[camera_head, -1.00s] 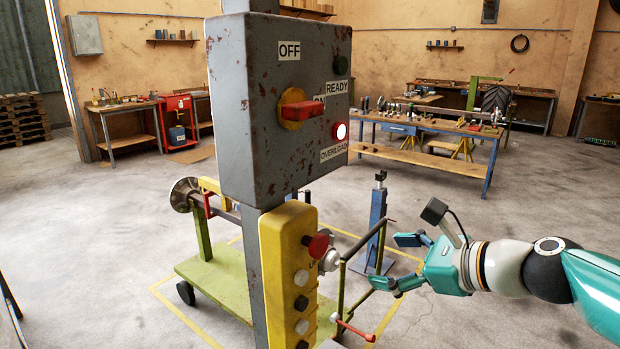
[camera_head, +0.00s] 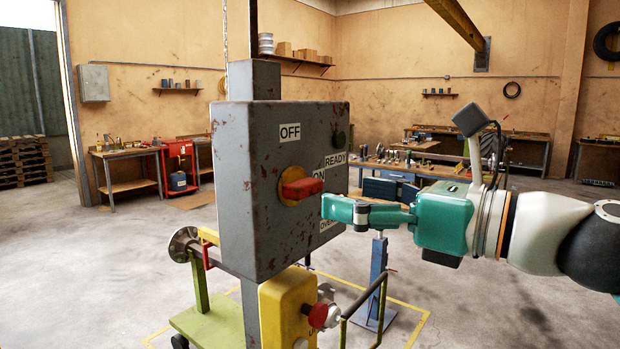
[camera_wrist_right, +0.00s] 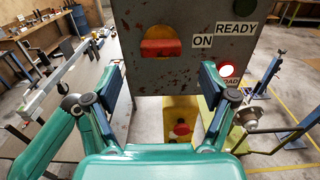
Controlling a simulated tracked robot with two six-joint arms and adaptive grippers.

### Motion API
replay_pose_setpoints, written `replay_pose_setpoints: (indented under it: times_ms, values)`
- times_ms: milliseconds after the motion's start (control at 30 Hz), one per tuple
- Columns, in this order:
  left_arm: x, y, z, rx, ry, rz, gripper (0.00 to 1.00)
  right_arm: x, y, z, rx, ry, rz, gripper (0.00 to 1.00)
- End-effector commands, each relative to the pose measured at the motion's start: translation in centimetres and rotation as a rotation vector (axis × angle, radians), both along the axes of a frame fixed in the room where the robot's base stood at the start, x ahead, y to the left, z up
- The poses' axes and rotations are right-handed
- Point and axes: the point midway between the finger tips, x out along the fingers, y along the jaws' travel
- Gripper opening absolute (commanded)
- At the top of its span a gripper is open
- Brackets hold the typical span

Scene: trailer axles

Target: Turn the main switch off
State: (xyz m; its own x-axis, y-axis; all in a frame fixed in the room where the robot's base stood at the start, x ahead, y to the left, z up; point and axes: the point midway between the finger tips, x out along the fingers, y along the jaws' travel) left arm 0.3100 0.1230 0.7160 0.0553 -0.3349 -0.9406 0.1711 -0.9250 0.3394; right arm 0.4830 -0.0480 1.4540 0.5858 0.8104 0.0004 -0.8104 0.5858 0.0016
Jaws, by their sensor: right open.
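The main switch (camera_head: 300,188) is a red handle on a yellow round plate, on the front of a grey, rust-specked box (camera_head: 240,190). Its handle points sideways toward the ON label (camera_head: 319,174); the OFF label (camera_head: 290,132) is above it. The switch also shows in the right wrist view (camera_wrist_right: 160,47), ahead of the fingers. My right gripper (camera_head: 345,200) is open and empty, its fingertips in front of the box, just right of the handle. I cannot tell whether it touches the handle. The gripper covers part of the lower labels. My left gripper is out of view.
A yellow push-button box (camera_head: 280,310) with a red button (camera_head: 317,315) hangs below the switch box. A green cart (camera_head: 200,318) with an axle stands behind it. A blue stand (camera_head: 378,280) is behind my right gripper. Workbenches line the back.

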Motion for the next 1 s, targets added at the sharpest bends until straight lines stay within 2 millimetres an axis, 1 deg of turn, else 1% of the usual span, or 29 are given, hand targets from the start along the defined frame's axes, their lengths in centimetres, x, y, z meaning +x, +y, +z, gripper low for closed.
replay_pose_setpoints:
  times_ms: [33, 100, 233, 333, 500, 800, 867, 1000]
  values:
    - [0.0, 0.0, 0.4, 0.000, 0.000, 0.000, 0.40, 0.7, 1.1, 0.1, -0.001, 0.003, 0.004, 0.83]
    - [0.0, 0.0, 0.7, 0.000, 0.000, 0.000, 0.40, 1.5, 2.3, 0.1, -0.002, 0.003, 0.004, 0.83]
    - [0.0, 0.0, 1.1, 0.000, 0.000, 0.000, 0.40, 2.9, 4.1, 0.0, -0.002, 0.002, 0.002, 0.83]
    - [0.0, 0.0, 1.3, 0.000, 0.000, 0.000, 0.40, 3.7, 5.0, 0.1, -0.001, 0.001, 0.000, 0.83]
    - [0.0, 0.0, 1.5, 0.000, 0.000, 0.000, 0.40, 4.3, 5.9, 0.0, -0.001, 0.000, -0.001, 0.83]
    - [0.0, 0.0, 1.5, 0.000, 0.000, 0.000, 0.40, 4.4, 6.0, 0.0, -0.001, -0.001, -0.002, 0.83]
    - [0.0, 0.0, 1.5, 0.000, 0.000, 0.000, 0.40, 4.4, 6.0, 0.0, -0.001, -0.001, -0.002, 0.75]
    - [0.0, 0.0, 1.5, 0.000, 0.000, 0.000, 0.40, 4.4, 6.0, 0.0, -0.001, 0.000, -0.003, 0.52]
